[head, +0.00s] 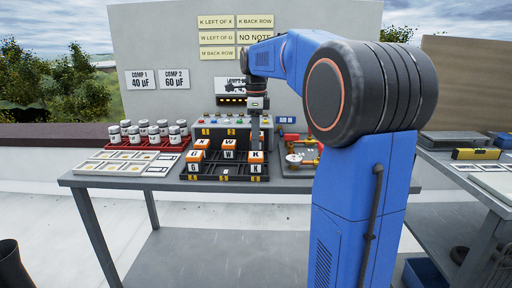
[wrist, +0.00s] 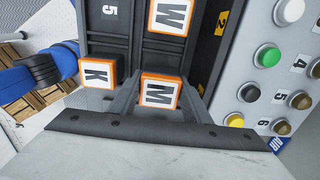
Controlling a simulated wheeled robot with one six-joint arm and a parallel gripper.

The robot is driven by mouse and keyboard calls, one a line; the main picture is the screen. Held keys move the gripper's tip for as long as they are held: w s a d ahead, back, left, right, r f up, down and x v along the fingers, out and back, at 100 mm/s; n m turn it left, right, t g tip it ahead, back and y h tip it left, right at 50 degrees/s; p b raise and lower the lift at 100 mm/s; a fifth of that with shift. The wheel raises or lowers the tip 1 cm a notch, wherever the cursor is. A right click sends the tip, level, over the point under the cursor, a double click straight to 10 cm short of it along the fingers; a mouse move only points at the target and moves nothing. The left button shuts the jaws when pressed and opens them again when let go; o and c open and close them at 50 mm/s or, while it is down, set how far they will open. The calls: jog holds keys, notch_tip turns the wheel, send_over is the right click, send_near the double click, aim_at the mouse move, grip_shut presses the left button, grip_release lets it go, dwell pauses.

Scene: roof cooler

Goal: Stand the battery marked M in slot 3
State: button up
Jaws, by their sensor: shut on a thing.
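The battery marked M (wrist: 158,92), orange-topped with a white label, is between the fingers of my gripper (wrist: 157,103) in the wrist view. My gripper (head: 264,138) is shut on it, pointing down at the back right of the black battery rack (head: 224,178), at slot 3. The battery marked W (head: 229,143) stands in the back middle beside it and X (head: 201,143) at back left. G (head: 194,156) is front left and K (head: 255,156) front right. Slot 5 (wrist: 110,9) is empty. K hides M in the head view; I cannot tell whether M is fully seated.
A button panel (wrist: 265,90) stands close behind the rack. A red tray (head: 118,146) of several white canisters and a pale board (head: 125,168) lie to the left. Yellow notes (head: 217,38) hang on the wall.

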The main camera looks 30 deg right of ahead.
jog(key=shift+f, duration=1.5)
jog(key=shift+f, duration=0.1)
jog(key=o, duration=1.3)
notch_tip(320, 180, up, 12)
jog(key=shift+r, duration=0.15)
